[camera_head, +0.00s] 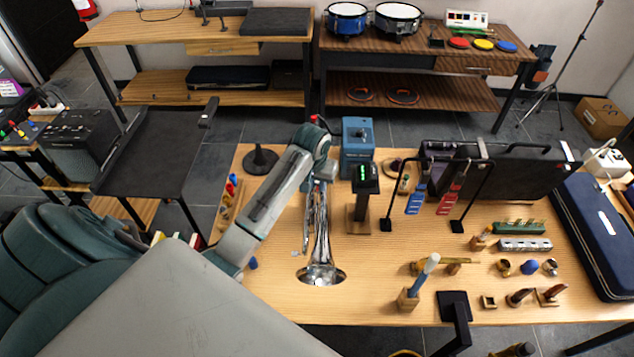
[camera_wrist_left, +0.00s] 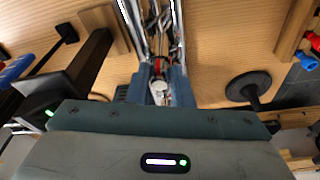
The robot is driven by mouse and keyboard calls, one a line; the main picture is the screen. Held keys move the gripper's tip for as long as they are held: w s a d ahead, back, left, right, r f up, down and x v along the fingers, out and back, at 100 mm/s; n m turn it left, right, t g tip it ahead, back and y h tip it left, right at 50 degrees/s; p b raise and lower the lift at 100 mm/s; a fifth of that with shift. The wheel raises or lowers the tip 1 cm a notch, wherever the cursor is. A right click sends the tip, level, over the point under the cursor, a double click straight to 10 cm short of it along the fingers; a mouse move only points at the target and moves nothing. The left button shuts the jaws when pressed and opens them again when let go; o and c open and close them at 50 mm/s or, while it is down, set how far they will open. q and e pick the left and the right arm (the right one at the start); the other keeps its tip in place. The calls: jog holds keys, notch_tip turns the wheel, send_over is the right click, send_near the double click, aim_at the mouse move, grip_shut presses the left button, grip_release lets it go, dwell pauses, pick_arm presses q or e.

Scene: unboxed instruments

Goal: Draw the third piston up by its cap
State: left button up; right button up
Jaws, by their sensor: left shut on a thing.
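A silver trumpet (camera_head: 320,250) is on the wooden table, its flared bell toward the table's front edge. It also shows in the left wrist view (camera_wrist_left: 142,18), running up from between my fingers. My left gripper (camera_head: 322,172) is at the trumpet's far end, with its fingers (camera_wrist_left: 160,88) shut on a small part there. Between the fingers I see a pale round piston cap (camera_wrist_left: 157,69) with a reddish band beside it. The other caps are hard to make out. How far the piston stands out of its casing cannot be told. My right gripper is not in view.
A black metronome-like device (camera_head: 363,200) with a green display and a blue box (camera_head: 357,140) stand close to the right of my gripper. A black round-based stand (camera_head: 260,160) is at left. Several small parts and a navy case (camera_head: 598,235) lie farther right.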

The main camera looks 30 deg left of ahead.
pick_arm(q)
jog(key=shift+r+p, duration=0.5)
jog(key=shift+r, duration=0.8)
jog(key=o, duration=0.6)
jog(key=shift+r, duration=3.55)
jog(key=shift+s+f, duration=0.1)
